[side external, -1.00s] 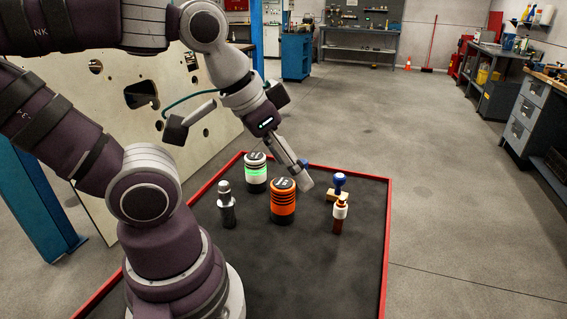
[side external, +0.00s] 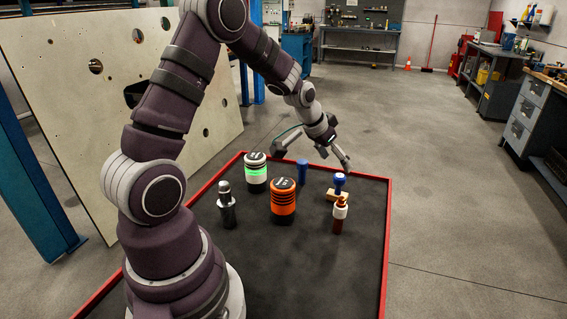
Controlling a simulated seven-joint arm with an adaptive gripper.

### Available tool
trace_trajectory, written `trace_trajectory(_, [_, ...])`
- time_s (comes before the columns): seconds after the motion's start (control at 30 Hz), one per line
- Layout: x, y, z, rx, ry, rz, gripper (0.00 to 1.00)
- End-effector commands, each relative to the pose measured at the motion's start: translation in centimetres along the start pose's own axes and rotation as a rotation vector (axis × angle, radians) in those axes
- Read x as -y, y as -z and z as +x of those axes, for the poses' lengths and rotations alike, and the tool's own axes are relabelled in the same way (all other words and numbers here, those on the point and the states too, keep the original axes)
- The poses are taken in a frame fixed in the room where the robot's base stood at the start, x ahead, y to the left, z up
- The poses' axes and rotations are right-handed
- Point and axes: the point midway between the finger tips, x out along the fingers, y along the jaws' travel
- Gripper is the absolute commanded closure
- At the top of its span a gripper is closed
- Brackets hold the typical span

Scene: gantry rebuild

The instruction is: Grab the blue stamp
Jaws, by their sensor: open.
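The blue stamp (side external: 339,182) stands upright on the black table, with a blue knob on top and a light wooden base. My gripper (side external: 337,160) is above and behind the stamp in the side view, open and empty, pointing down. One finger hangs close to the knob in the picture. I cannot tell exactly how far it is from the stamp in depth.
A blue cylinder (side external: 303,172) stands left of the stamp. An orange-black can (side external: 283,200), a green-white can (side external: 256,172) and a grey bottle (side external: 227,207) stand further left. A red rim (side external: 388,230) edges the table.

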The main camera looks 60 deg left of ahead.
Motion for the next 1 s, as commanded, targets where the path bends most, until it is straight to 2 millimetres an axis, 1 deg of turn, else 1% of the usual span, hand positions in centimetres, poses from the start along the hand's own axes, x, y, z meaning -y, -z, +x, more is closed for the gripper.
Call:
trace_trajectory(0.03, [0.0,-0.1,0.8,0.004,-0.001,0.0,0.38])
trace_trajectory(0.17, [0.0,-0.2,2.2,0.004,-0.001,0.001,0.38])
trace_trajectory(0.33, [0.5,-1.2,5.2,0.006,-0.002,-0.002,0.38])
trace_trajectory(0.43, [0.4,-1.1,6.6,0.003,-0.002,0.0,0.38])
trace_trajectory(0.53, [0.4,-1.0,7.1,0.002,0.0,0.001,0.38])
trace_trajectory(0.7, [0.4,-1.0,7.1,0.001,0.0,0.001,0.38])
trace_trajectory(0.73, [0.4,-1.0,7.1,0.001,0.0,0.001,0.39])
trace_trajectory(0.77, [0.4,-1.0,7.1,0.001,0.0,0.001,0.43])
trace_trajectory(1.0, [0.4,-1.0,7.1,0.002,0.0,0.001,0.74])
